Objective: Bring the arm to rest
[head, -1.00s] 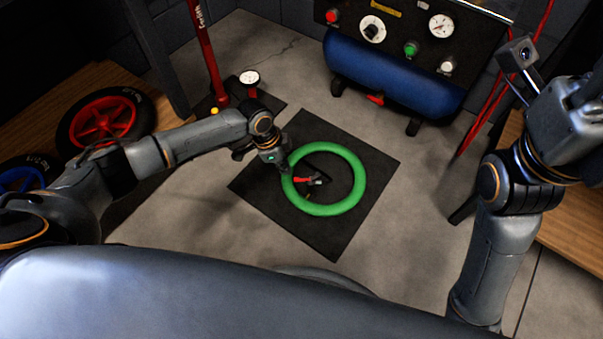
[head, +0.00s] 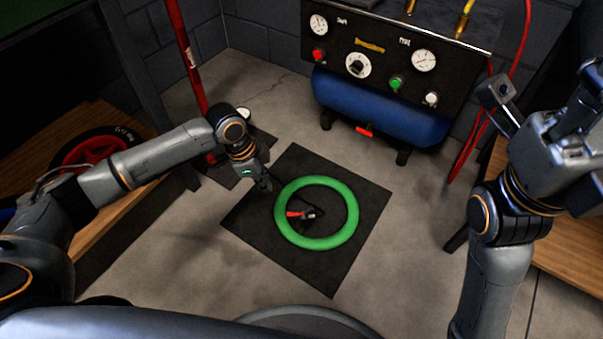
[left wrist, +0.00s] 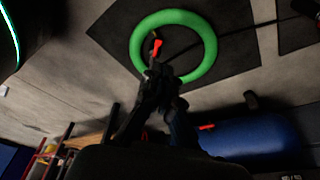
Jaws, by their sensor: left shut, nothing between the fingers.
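My left gripper (head: 265,186) is shut and empty. In the head view it points down over the black mat, just left of the green ring (head: 282,231). In the left wrist view its dark fingers (left wrist: 160,84) show in front of the lower part of the same ring (left wrist: 205,60). My left arm reaches in from the left, bent at the wrist. My right arm stands at the right, raised and bent, with its wrist camera showing. Its fingers cannot be made out clearly near the right edge.
The ring lies on a black mat (head: 322,275), with a small red-handled tool (head: 298,215) inside it. A blue compressor tank (head: 380,108) under a gauge panel (head: 400,40) stands behind. Another wooden top (head: 565,250) is right.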

